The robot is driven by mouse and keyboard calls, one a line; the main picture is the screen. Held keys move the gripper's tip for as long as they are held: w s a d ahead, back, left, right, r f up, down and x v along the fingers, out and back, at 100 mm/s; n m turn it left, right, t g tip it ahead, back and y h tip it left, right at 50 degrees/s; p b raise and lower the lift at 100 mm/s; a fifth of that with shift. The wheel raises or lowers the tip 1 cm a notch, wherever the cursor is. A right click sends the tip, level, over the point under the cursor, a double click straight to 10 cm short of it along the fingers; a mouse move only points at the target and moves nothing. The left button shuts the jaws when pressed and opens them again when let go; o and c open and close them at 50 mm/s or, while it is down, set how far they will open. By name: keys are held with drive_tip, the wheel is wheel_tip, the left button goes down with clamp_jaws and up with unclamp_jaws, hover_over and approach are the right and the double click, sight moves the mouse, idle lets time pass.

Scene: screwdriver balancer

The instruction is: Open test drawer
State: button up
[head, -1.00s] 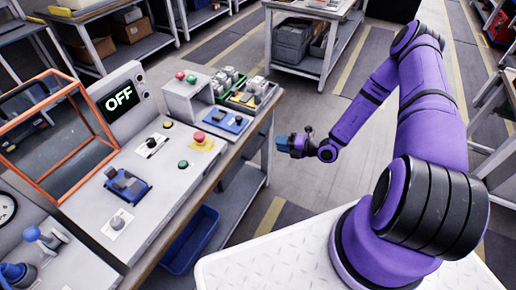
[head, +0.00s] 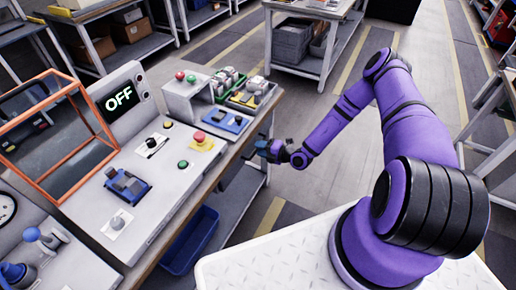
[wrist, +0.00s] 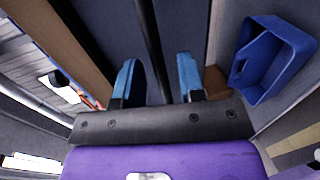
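My gripper (head: 264,146) is beside the right edge of the workbench (head: 226,150), low and near the bench's front side. In the wrist view its two blue fingers (wrist: 158,78) are apart with nothing held between them. A dark narrow bar (wrist: 148,40) runs behind the gap between the fingers; I cannot tell if it is touched. No part is clearly recognizable as the test drawer. An orange-framed clear box (head: 62,135) stands at the left of the bench, and a grey console with a display reading OFF (head: 119,98) stands beside it.
The bench top carries a blue fixture (head: 127,186), a red emergency button (head: 199,137) and a green button (head: 183,164). A blue bin (head: 190,240) lies under the bench and shows in the wrist view (wrist: 243,68).

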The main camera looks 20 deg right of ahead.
drive_tip(key=shift+x, duration=0.8)
drive_tip(key=shift+c, duration=0.2)
clamp_jaws()
drive_tip(key=shift+s, duration=0.1)
drive_tip(key=f+v, duration=0.3)
drive_tip(key=v, duration=1.4)
drive_tip(key=s+d+f+v, duration=0.1)
drive_tip(key=f+v, duration=0.3)
drive_tip(key=v, duration=1.3)
drive_tip(key=shift+s+d, duration=0.25)
drive_tip(key=shift+s, duration=0.1)
drive_tip(key=shift+f, duration=0.1)
drive_tip(key=shift+o, duration=0.2)
unclamp_jaws()
